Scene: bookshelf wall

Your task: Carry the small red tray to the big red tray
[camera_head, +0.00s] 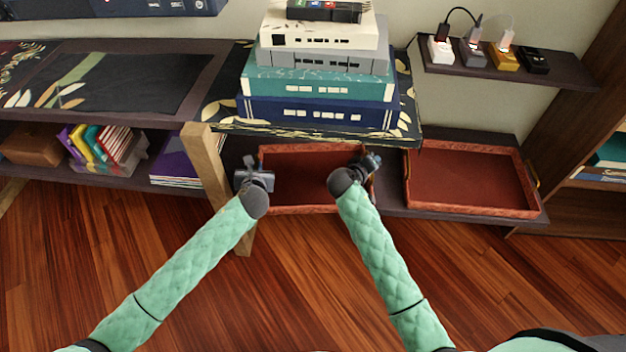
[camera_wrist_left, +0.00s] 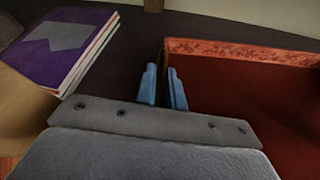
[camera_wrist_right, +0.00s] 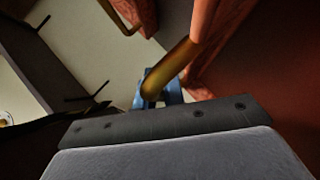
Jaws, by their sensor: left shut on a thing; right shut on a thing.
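The small red tray (camera_head: 305,180) is between my two grippers, below the front edge of the book-laden shelf. It is empty. My left gripper (camera_head: 257,180) is shut on its left side; in the left wrist view the blue fingertips (camera_wrist_left: 163,90) close at the tray's edge. My right gripper (camera_head: 368,165) is shut at its right side, and in the right wrist view its fingers (camera_wrist_right: 158,92) close around a brass handle (camera_wrist_right: 172,70). The big red tray (camera_head: 470,182) lies empty on the low shelf to the right. I cannot tell whether the small tray touches the shelf.
A stack of books (camera_head: 318,85) stands on the upper shelf (camera_head: 415,125) above the small tray. A wooden leg (camera_head: 207,165) is close to my left gripper. Chargers stand on a small wall shelf (camera_head: 570,75). The wooden floor in front is clear.

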